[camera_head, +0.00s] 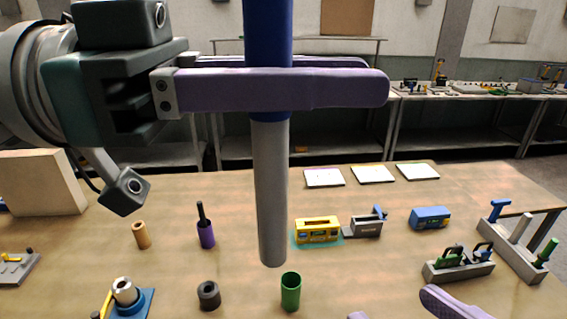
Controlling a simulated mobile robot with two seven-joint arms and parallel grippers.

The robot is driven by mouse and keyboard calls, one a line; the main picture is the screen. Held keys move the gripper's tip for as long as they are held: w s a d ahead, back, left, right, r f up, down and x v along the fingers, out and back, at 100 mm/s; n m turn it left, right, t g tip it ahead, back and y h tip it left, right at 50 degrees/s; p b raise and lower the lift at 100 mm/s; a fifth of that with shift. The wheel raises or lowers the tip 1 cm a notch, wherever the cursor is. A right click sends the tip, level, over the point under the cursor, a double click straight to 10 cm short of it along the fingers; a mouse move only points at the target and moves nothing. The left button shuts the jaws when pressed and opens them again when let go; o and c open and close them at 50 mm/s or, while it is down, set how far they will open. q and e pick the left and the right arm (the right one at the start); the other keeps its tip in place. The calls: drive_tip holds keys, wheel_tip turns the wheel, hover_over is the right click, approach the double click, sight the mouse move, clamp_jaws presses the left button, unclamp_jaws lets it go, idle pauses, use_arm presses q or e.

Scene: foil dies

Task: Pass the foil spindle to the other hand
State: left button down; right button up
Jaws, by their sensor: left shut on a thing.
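The foil spindle (271,190) hangs upright in the middle of the head view, with a blue upper part and a grey lower shaft. Its top is cut off by the picture edge. My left gripper (376,76) comes in from the left and is shut on the blue part, its purple fingers passing on either side. The spindle's lower end shows above the table in the picture. My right gripper (392,311) shows only as two purple fingertips at the bottom edge, apart from each other, with nothing seen between them. It is apart from the spindle.
The wooden table (370,262) holds a green cup (291,291), a dark ring (208,295), a purple holder (206,234), a yellow block (317,230), a blue block (430,217) and grey racks (458,265) at right. White plates (372,174) lie at the back.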

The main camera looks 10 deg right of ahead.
sight(255, 159)
drive_tip(key=s+a+r+n+t+y, duration=0.1)
drive_tip(key=a+r+t+y, duration=0.3)
drive_tip(key=a+r, duration=0.4)
drive_tip(key=x, duration=0.7)
drive_tip(key=d+r+x, duration=0.1)
drive_tip(key=x, duration=0.3)
drive_tip(key=shift+w+d+r, duration=0.1)
drive_tip(key=shift+w, duration=0.1)
drive_tip(key=shift+s, duration=0.1)
clamp_jaws()
use_arm(q)
drive_tip(key=shift+d, duration=0.1)
drive_tip(key=c, duration=0.6)
unclamp_jaws()
